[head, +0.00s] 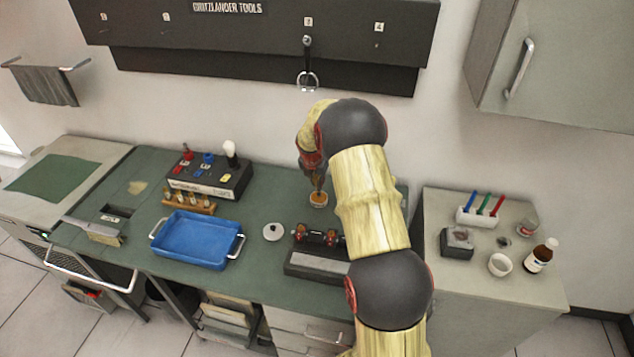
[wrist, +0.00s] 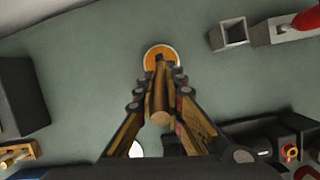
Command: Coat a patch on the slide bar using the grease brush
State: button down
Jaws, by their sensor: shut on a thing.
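My gripper (head: 313,172) is over the back of the green bench, pointing down and shut on the grease brush. In the wrist view the brush's wooden handle (wrist: 160,104) is between the fingers. Its tip is at a small round pot of orange grease (wrist: 153,54), which also shows in the head view (head: 318,199). The bristles are hidden, and I cannot tell how deep they sit. A dark bar-like fixture with red-and-black ends (head: 317,237), possibly the slide bar, lies in front of the pot, partly behind my arm.
A white lid (head: 272,232) lies left of the fixture. A blue tray (head: 196,240), a wooden rack (head: 189,202) and a control box (head: 208,176) stand further left. A square metal tube (wrist: 233,33) lies right of the pot in the wrist view. Bare bench surrounds the pot's left side.

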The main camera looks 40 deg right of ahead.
jog(key=shift+f, duration=0.45)
dwell(0.7)
jog(key=shift+r+p, duration=2.85)
jog(key=shift+r, duration=0.75)
jog(key=shift+f, duration=0.1)
